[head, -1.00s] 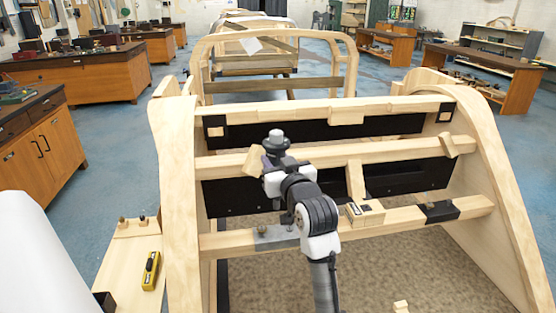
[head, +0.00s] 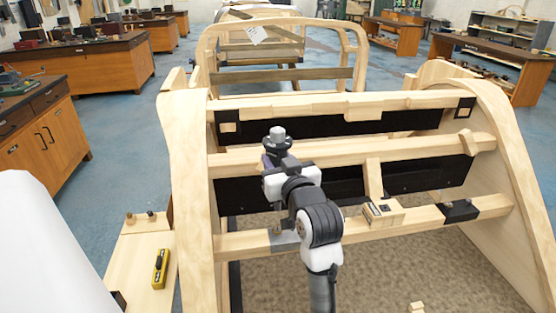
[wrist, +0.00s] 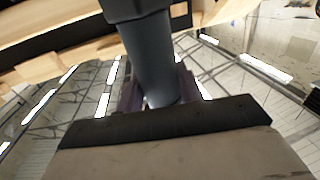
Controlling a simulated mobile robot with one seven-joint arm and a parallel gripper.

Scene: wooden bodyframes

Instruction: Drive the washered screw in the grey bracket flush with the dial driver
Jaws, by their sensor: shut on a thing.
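My gripper (head: 272,160) is raised above the wooden frame, its purple jaws shut on a dark tool with a grey round top and a wide black collar, which looks like the dial driver (head: 277,143). In the wrist view the tool shows as a thick blue-grey cylinder (wrist: 152,60) between the jaws (wrist: 160,95). The grey bracket (head: 284,242) lies on the lower wooden rail, partly hidden behind my arm. A small stub (head: 276,229) stands at it and may be the screw; its washer and height cannot be made out.
The lower rail (head: 350,232) also carries a small wooden block with dark marks (head: 383,212) and a black bracket (head: 459,211). A yellow tool (head: 160,268) and two small pegs sit on a side board (head: 135,258) at left. The curved frame side (head: 188,190) stands between them.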

